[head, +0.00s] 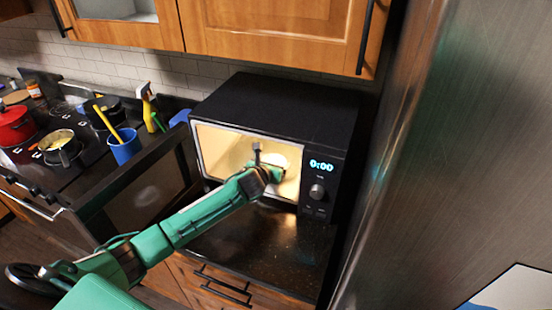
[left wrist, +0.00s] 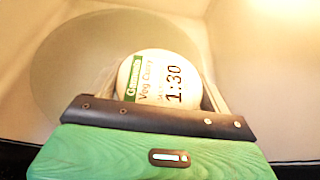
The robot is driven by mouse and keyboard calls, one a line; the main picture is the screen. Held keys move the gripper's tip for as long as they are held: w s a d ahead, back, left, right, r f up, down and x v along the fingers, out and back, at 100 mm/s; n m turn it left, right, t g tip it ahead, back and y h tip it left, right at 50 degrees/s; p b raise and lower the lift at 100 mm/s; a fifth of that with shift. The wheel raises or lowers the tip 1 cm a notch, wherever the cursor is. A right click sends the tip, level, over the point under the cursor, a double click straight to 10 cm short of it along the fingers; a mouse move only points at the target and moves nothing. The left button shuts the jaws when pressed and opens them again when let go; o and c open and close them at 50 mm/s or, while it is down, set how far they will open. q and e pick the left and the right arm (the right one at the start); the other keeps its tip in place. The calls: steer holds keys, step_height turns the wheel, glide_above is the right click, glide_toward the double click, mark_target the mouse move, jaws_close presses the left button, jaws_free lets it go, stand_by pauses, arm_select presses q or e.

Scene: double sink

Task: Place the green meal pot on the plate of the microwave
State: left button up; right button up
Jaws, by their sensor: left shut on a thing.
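My left gripper (head: 268,170) reaches into the open, lit microwave (head: 275,105) and is shut on the pot, one finger on each side. In the head view the pot (head: 275,159) is a small pale round shape, partly behind the gripper. The round microwave plate (left wrist: 65,75) shows below and around the pot in the left wrist view. I cannot tell whether the pot touches it. My right gripper is not in view.
The microwave door (head: 148,190) stands open to the left. A blue cup (head: 124,146), a yellow spray bottle (head: 148,108) and a stove with a red pot (head: 15,125) lie beyond it. A metal fridge side (head: 450,150) closes off the right. The dark counter (head: 265,250) before the microwave is clear.

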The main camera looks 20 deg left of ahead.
arm_select(q)
steer(key=w+p, duration=0.1)
steer(key=w, duration=0.1)
steer(key=shift+w+r, duration=0.1)
steer(key=shift+w, duration=0.3)
steer(key=shift+s, duration=0.15)
steer(key=shift+f, duration=0.2)
